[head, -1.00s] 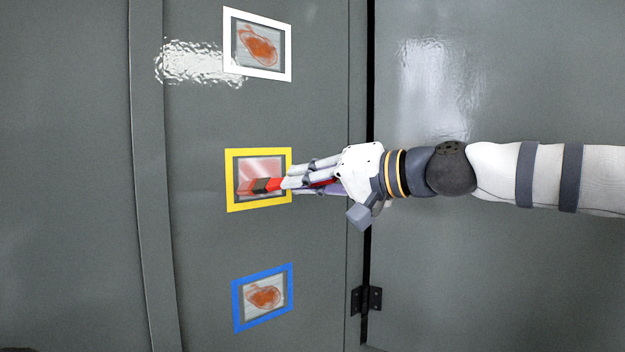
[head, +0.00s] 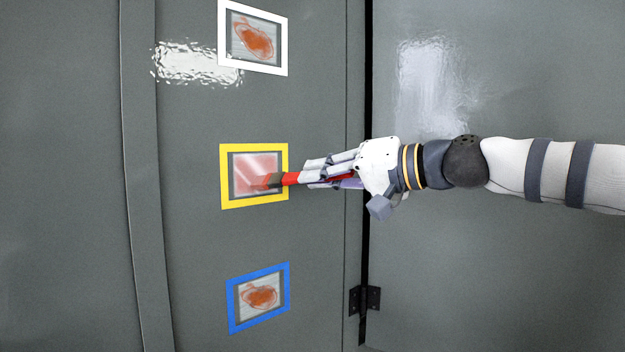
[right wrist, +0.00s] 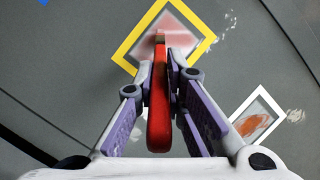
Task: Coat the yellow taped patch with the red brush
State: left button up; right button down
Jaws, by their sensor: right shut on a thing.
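The yellow taped patch (head: 224,178) is in the middle of the grey panel in the head view. Its inside is covered with a pinkish-red film, with a grey margin along the tape. My right gripper (head: 306,176) is shut on the red brush (head: 291,179), just right of the patch. The brush's dark head lies over the right part of the patch; I cannot tell whether it touches. My left gripper is not in view.
A white taped patch (head: 283,46) is above and a blue taped patch (head: 233,305) is below, each with an orange-brown blotch. A black hinge (head: 365,300) sits at the dark vertical gap right of the patches. A raised vertical strip (head: 143,180) runs left.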

jog(key=shift+w+d+b, duration=0.6)
jog(key=shift+w+d, duration=0.85)
jog(key=shift+d, duration=0.4)
pick_arm(q)
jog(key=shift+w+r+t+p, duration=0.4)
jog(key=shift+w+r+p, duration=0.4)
jog(key=shift+p, duration=0.45)
pick_arm(e)
jog(key=s+a+f+v, duration=0.1)
jog(key=v, duration=0.8)
jog(key=shift+s+f, duration=0.15)
jog(key=shift+s, duration=0.1)
